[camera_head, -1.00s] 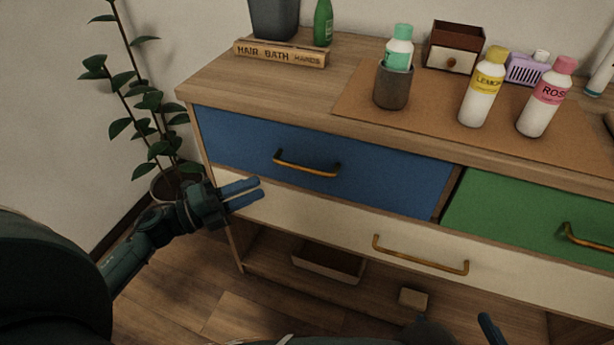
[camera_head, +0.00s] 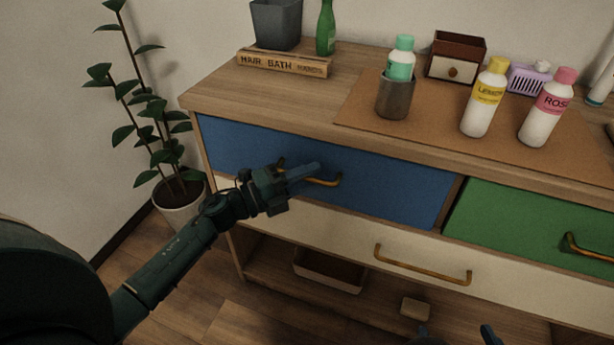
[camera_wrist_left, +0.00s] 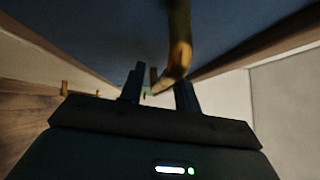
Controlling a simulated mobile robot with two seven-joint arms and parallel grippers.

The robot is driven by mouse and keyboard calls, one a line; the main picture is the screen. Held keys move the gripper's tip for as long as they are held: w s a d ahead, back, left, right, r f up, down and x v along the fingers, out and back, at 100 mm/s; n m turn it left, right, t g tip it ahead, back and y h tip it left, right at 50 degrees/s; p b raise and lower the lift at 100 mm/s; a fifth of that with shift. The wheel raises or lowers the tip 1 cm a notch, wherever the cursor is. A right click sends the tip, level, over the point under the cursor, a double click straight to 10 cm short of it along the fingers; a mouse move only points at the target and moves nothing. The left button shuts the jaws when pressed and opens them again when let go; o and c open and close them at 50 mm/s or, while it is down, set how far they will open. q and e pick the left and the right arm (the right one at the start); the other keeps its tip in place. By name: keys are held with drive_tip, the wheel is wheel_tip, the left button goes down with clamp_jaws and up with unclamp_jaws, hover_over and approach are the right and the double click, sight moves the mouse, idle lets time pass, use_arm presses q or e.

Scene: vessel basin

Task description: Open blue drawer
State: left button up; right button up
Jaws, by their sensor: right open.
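The blue drawer (camera_head: 395,185) is at the upper left of the cabinet, its front flush and closed. Its brass handle (camera_head: 325,182) is partly hidden by my left gripper (camera_head: 304,173), which overlaps its left part in the head view. In the left wrist view, the two fingers of my left gripper (camera_wrist_left: 160,92) stand apart. The brass handle (camera_wrist_left: 180,45) is close to the fingertips, nearer the right finger; whether it touches is unclear. My right gripper (camera_head: 456,335) shows only in part at the bottom edge, open.
A green drawer (camera_head: 530,222) is at the right and a cream drawer (camera_head: 345,232) with a brass handle lies below. Bottles, a cup (camera_head: 396,95) and small boxes stand on the top. A potted plant (camera_head: 180,210) stands left of the cabinet.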

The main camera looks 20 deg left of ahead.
use_arm(q)
clamp_jaws()
idle(0.4)
drive_tip(key=shift+s, duration=0.15)
